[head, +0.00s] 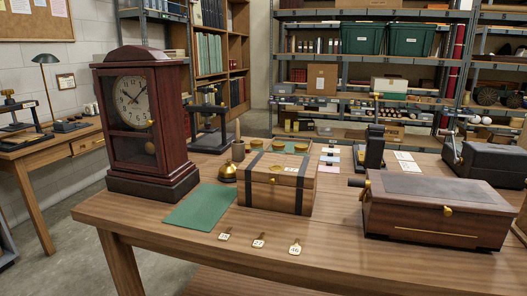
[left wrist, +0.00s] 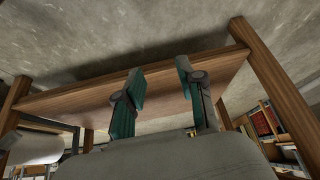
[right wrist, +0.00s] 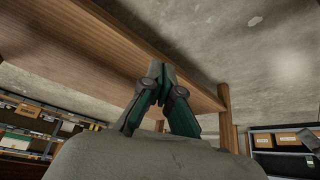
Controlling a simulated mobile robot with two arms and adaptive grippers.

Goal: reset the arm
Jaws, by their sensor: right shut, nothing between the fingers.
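Neither gripper shows in the head view. In the left wrist view my left gripper (left wrist: 160,84) has its two green-padded fingers spread apart with nothing between them. In the right wrist view my right gripper (right wrist: 162,78) has its fingertips together, with nothing held. Both wrist views show a wooden table; its legs and edge fill much of the left wrist view (left wrist: 268,75) and the right wrist view (right wrist: 110,48). The exact gap between each gripper and the table is hard to tell.
On the table (head: 165,233) stand a mantel clock (head: 135,105), a strapped wooden box (head: 268,190), a brass bell (head: 228,171), a dark wooden box (head: 420,205) and several number tags (head: 258,241). A green mat (head: 200,206) lies in front. Shelves (head: 365,12) stand behind.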

